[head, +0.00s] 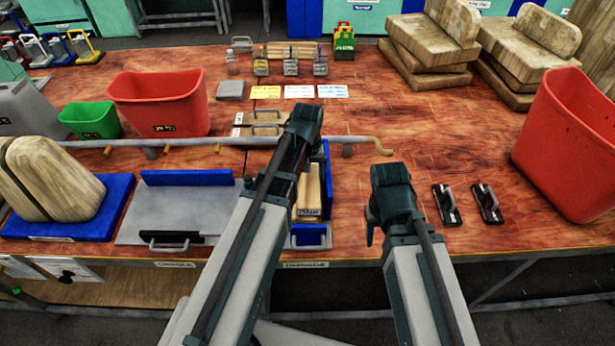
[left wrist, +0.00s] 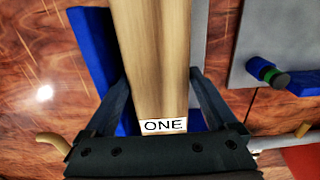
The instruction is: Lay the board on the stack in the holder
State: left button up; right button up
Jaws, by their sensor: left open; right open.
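A pale wooden board (left wrist: 152,60) with a "ONE" label fills the middle of the left wrist view. Blue parts of the holder (left wrist: 92,45) show beside and below it. My left gripper (left wrist: 152,100) is open, one finger on each side of the board; I cannot tell whether they touch it. In the head view my left arm covers that gripper and part of the holder (head: 326,165). Wood (head: 308,190) shows in the holder there, with a label at its near end. How many boards lie stacked is hidden. My right gripper (head: 371,226) is open and empty, right of the holder.
A grey plate with a blue back (head: 185,178) lies left of the holder. A long rail with a brass hook (head: 381,147) crosses behind. Red bins (head: 160,100) (head: 570,140), a green bin (head: 92,120) and two black handled blocks (head: 447,205) stand around. The table's middle right is clear.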

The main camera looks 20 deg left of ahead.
pick_arm(q)
jog(key=shift+d+r, duration=0.1)
jog(key=shift+r, duration=0.05)
pick_arm(e)
jog(key=shift+r, duration=0.15)
pick_arm(q)
notch_tip(320, 180, up, 14)
jog(key=p, duration=1.3)
jog(key=shift+f+p, duration=0.2)
jog(key=shift+p, duration=0.2)
pick_arm(e)
notch_tip(320, 180, up, 14)
jog(key=shift+f, duration=0.2)
pick_arm(q)
jog(key=shift+f, duration=0.1)
